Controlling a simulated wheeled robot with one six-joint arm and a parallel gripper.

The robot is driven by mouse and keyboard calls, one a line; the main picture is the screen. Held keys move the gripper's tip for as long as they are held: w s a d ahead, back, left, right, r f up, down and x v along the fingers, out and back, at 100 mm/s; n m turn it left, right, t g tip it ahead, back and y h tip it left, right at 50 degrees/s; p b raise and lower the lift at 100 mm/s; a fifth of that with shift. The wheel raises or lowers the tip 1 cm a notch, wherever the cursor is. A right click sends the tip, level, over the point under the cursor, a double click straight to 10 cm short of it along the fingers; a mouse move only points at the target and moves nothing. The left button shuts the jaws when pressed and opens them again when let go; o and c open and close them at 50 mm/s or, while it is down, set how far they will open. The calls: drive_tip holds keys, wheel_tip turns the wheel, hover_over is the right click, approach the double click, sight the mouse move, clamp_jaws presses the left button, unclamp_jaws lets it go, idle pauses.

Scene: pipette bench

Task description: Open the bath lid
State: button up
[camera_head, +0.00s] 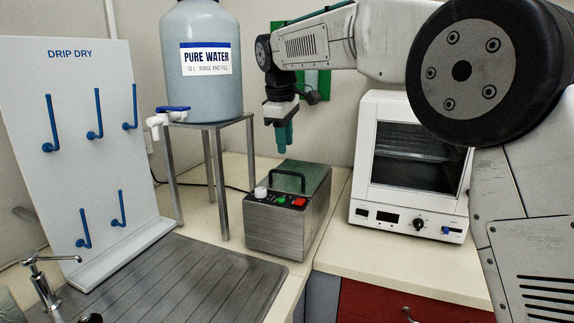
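The bath (285,230) is a steel box on the bench, with a white knob, a green button and a red switch on its near top edge. Its green lid (310,178) lies flat and closed on top. A black arched handle (287,174) stands on the lid. My gripper (285,143) points down with teal fingers above the lid, apart from the handle. The fingers overlap from this angle, so their opening is unclear. I see nothing held between them.
A PURE WATER carboy (205,95) stands on a metal stand (220,124) left of the bath. A white oven (410,165) with a glass door is to the right. A DRIP DRY pegboard (70,130) and a ribbed drainboard (190,278) are at left.

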hover_over(287, 186)
wheel_tip(287, 186, down, 8)
drive_tip(key=shift+s+r, duration=0.1)
drive_tip(key=shift+r, duration=0.15)
clamp_jaws()
